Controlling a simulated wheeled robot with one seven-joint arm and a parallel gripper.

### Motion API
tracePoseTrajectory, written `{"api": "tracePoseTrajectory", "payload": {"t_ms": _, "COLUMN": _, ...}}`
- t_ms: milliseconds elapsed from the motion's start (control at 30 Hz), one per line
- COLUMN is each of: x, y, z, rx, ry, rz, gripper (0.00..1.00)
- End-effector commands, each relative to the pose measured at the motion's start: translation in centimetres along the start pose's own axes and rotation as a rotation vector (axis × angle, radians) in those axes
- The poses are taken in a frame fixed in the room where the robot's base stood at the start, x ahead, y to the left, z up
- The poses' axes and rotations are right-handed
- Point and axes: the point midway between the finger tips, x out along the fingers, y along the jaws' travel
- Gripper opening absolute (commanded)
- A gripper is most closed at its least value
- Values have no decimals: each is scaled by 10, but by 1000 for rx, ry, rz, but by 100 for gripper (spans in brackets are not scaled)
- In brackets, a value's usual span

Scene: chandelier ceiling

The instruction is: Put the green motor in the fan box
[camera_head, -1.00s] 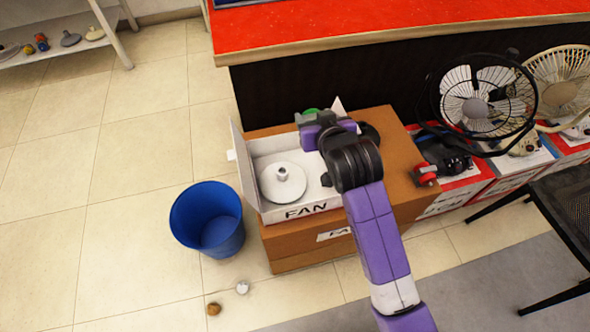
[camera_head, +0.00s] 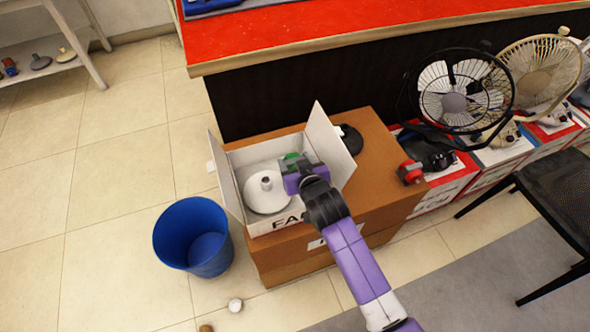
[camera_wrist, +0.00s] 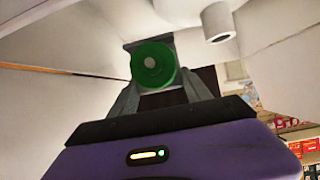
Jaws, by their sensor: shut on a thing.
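The white fan box (camera_head: 228,178) stands open on a brown cardboard box, its flaps raised. A white round base with a short stem (camera_head: 266,192) lies inside it on the left. My gripper (camera_head: 290,164) is over the right part of the fan box, inside its walls in the picture. It is shut on the green motor (camera_head: 293,157), which shows as a round green face with a pale centre in the wrist view (camera_wrist: 153,66). The fingers (camera_wrist: 160,90) flank the motor. Whether the motor touches the box floor cannot be told.
A black round part (camera_head: 350,139) and a red and black item (camera_head: 410,172) lie on the brown box (camera_head: 375,165). A blue bin (camera_head: 194,238) stands on the floor at left. The red counter (camera_head: 380,25) is behind, fans (camera_head: 455,95) at right. A black chair (camera_head: 550,200) is at far right.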

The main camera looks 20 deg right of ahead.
Motion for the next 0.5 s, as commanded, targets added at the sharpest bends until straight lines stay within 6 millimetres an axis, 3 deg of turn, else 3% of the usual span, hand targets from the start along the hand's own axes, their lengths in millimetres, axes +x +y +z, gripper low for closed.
{"api": "tracePoseTrajectory", "payload": {"t_ms": 233, "x": 16, "y": 0, "z": 28, "rx": -1, "ry": 2, "rz": 0, "gripper": 0}}
{"api": "tracePoseTrajectory", "payload": {"t_ms": 500, "x": 18, "y": 0, "z": 31, "rx": 0, "ry": 4, "rz": 0, "gripper": 0}}
